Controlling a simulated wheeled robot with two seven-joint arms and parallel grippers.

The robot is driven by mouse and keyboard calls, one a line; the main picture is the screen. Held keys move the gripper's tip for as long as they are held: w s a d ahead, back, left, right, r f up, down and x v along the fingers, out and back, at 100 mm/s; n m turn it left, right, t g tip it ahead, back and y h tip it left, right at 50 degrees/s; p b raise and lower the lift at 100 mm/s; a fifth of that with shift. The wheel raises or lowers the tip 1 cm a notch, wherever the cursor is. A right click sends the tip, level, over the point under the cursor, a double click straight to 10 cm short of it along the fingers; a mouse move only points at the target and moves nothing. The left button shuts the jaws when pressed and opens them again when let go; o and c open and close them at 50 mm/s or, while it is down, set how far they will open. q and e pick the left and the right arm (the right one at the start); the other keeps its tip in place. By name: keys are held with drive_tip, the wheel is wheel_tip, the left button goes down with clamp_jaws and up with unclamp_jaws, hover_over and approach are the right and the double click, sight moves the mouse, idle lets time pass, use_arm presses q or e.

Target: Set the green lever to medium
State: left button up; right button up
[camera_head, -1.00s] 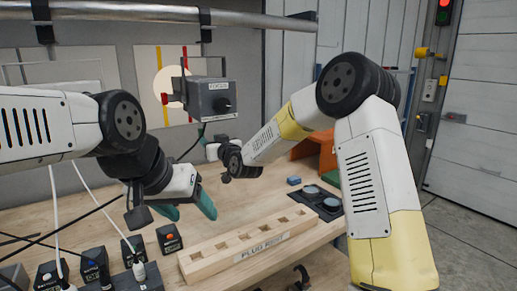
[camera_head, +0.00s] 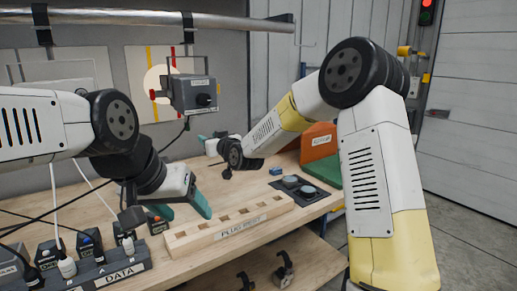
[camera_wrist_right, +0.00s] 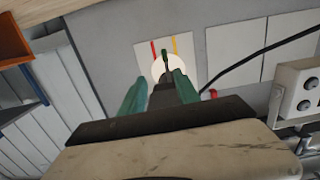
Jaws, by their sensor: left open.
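A thin lever with a green tip (camera_wrist_right: 165,58) shows in the right wrist view, between the fingertips and in front of the white disc on the wall panel. Whether it touches a finger cannot be told, and no setting marks are readable. My right gripper (camera_wrist_right: 160,78) has its teal fingers apart. It also shows small in the head view (camera_head: 203,137), below the hanging FOCUS box, where the lever cannot be made out. My left gripper (camera_head: 183,208) is open, low over the bench, by the left end of the PLUG REST block.
The FOCUS box (camera_head: 194,93) hangs from a pipe (camera_head: 150,11). The wooden PLUG REST block (camera_head: 228,226) lies on the bench. Plugs and cables crowd the DATA strip (camera_head: 110,274) at lower left. A dark tray (camera_head: 307,192) and an orange holder (camera_head: 318,142) stand to the right.

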drive_tip(key=s+d+r+m+g+h, duration=0.1)
drive_tip(key=s+d+r+g+h, duration=0.15)
drive_tip(key=s+d, duration=0.65)
drive_tip(key=s+d+r+m+g+h, duration=0.1)
drive_tip(key=s+d+h, duration=0.2)
drive_tip(key=s+d, duration=0.6)
drive_tip(key=s+d+f+m+g+h, duration=0.1)
drive_tip(key=s+d+f+m+g, duration=0.1)
drive_tip(key=s+d, duration=0.4)
drive_tip(key=s+d+f+m+g+h, duration=0.1)
drive_tip(key=s+d, duration=0.5)
drive_tip(key=s, duration=0.9)
wheel_tip(320, 180, down, 2)
drive_tip(key=shift+d+f+m+g, duration=0.1)
drive_tip(key=shift+d+m+g, duration=0.3)
drive_tip(key=shift+m+g, duration=0.3)
